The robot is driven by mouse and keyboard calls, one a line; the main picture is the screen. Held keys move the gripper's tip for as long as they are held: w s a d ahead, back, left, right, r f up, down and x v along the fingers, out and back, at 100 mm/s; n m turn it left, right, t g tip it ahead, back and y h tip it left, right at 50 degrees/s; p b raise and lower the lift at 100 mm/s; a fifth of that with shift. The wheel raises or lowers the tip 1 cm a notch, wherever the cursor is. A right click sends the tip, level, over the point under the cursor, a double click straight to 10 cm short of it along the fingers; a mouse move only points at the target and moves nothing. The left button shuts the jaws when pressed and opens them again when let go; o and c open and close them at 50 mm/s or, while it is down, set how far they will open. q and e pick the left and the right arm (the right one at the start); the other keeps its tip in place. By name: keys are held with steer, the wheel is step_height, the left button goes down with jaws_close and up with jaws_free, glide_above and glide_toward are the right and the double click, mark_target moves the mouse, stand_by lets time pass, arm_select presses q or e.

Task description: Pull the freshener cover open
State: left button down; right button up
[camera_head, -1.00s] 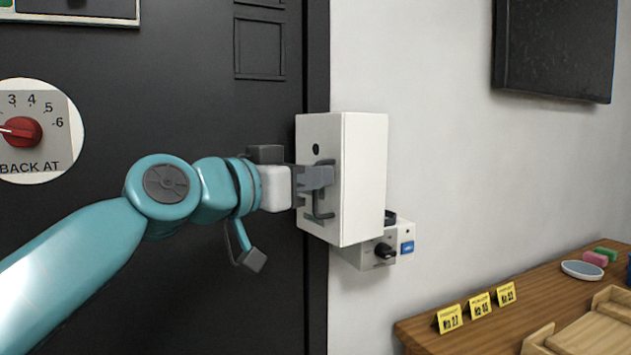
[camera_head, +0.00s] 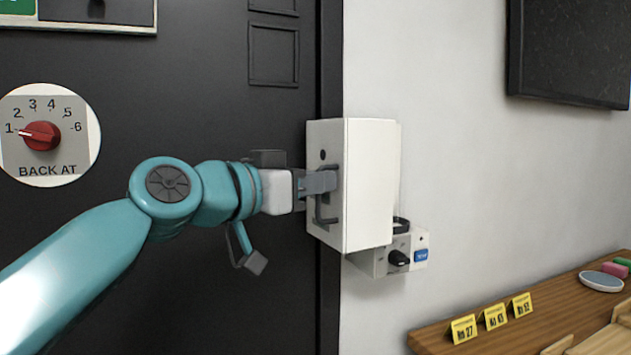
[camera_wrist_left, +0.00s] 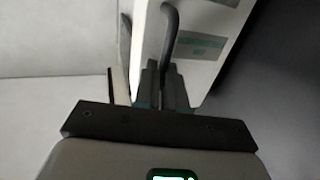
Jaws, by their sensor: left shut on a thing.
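The freshener cover (camera_head: 368,185) is a white box front on the wall beside the dark door frame. A dark bar handle (camera_head: 327,220) is on its narrow left-facing side, below a small round black hole. My left gripper (camera_head: 325,181) is shut on the handle, arm reaching in from the left. A thin pale strip shows along the cover's right edge, perhaps a small gap or the body behind it. In the left wrist view, the handle (camera_wrist_left: 171,35) runs down between the fingers, against the white face with a greenish label. My right gripper is not in view.
A small grey switch box (camera_head: 385,262) with a black knob and blue label sits just below the cover. A wooden counter (camera_head: 430,340) with yellow number cards is at the lower right. A black panel (camera_head: 570,50) hangs upper right.

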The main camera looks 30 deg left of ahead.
arm_select(q)
steer(key=c, duration=1.2)
jaws_free()
steer(key=shift+w+a+r, duration=0.15)
steer(key=shift+a+r, duration=0.05)
steer(key=shift+c, duration=0.2)
steer(key=shift+d, duration=0.1)
steer(key=b+v, duration=0.2)
steer(key=v, duration=1.4)
steer(key=shift+s+b, duration=0.3)
steer(key=shift+f, duration=0.1)
